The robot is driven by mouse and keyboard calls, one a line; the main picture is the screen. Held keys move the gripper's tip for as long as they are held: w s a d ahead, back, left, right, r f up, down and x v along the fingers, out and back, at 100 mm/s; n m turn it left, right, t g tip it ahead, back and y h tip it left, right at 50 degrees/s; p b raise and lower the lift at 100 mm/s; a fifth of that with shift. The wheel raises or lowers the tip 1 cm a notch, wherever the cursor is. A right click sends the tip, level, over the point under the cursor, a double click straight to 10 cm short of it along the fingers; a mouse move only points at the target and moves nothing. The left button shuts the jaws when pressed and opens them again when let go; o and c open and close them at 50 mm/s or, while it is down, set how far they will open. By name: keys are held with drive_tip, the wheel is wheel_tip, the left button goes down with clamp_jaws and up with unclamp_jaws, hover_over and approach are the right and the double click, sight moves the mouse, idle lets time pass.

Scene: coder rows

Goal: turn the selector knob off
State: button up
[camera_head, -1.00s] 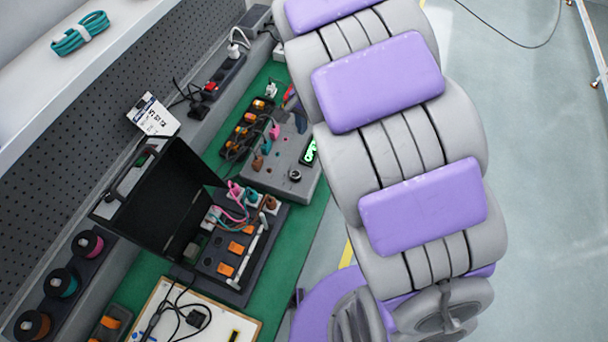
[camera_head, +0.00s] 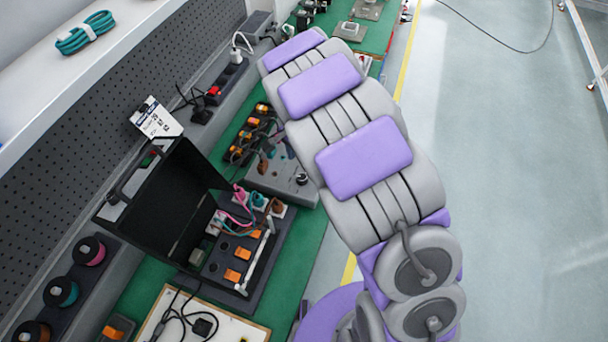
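A grey control box (camera_head: 270,182) sits on the green bench mat, partly covered by my purple and grey arm. A small dark round knob (camera_head: 301,179) is on its top face near the right end; I cannot tell which way it points. It looks like the selector knob. The box's display is hidden behind my arm. My arm crosses the picture from lower right to upper left, above the bench. My gripper is not visible; my arm's links may hide it.
An open black case (camera_head: 165,205) stands left of a dark panel (camera_head: 213,268) with orange switches and cables. A row of orange-topped parts (camera_head: 245,140) lies behind the box. A white board (camera_head: 180,318) is at the front. Clear floor (camera_head: 500,180) lies to the right.

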sight(302, 177)
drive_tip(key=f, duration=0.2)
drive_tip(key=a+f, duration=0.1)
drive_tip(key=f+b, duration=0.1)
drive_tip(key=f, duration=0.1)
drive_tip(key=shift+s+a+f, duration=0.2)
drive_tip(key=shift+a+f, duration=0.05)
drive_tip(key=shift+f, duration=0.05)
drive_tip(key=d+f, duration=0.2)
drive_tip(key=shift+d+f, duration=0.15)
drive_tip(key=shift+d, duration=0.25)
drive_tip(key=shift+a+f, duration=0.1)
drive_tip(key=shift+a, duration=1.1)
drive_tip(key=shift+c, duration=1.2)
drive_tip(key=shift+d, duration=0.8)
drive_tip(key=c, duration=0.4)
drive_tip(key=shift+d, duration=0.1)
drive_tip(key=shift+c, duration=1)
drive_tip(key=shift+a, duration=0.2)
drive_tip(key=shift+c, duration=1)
